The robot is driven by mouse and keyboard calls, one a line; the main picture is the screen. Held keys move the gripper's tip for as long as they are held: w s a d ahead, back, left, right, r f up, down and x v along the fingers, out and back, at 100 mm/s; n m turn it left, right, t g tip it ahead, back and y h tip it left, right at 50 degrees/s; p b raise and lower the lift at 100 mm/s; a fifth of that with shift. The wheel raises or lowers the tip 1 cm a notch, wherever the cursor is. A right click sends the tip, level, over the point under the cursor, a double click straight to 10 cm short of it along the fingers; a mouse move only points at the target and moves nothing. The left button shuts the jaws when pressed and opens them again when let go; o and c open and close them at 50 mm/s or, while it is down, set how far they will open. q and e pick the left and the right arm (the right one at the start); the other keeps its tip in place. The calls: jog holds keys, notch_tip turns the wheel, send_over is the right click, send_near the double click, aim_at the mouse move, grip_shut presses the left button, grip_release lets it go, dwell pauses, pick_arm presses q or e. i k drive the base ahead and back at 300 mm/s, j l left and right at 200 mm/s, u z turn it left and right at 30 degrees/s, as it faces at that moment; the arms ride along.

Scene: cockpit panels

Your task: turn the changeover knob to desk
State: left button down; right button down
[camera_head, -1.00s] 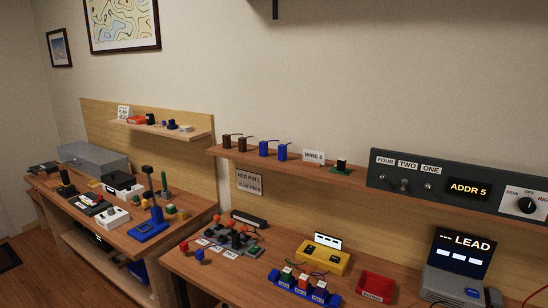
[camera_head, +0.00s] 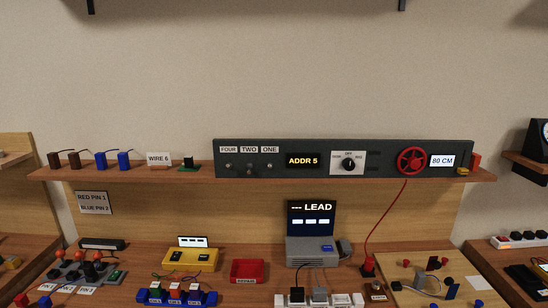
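The changeover knob (camera_head: 348,164) is a black round knob on a white plate, set in the dark grey panel (camera_head: 222,167) on the shelf. Small labels sit around it, with OFF at the top and DESK at the left; the right label is too small to read surely. Its white pointer mark seems to point up, near OFF. Neither of my grippers is in view.
Left of the knob are the ADDR 5 display (camera_head: 303,160) and several small switches (camera_head: 249,167). Right of it is a red handwheel (camera_head: 411,160) beside an 80 CM sign (camera_head: 442,161). Below stands a LEAD screen unit (camera_head: 312,249).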

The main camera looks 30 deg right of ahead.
aim_at(348, 163)
jog(key=z, duration=1.4)
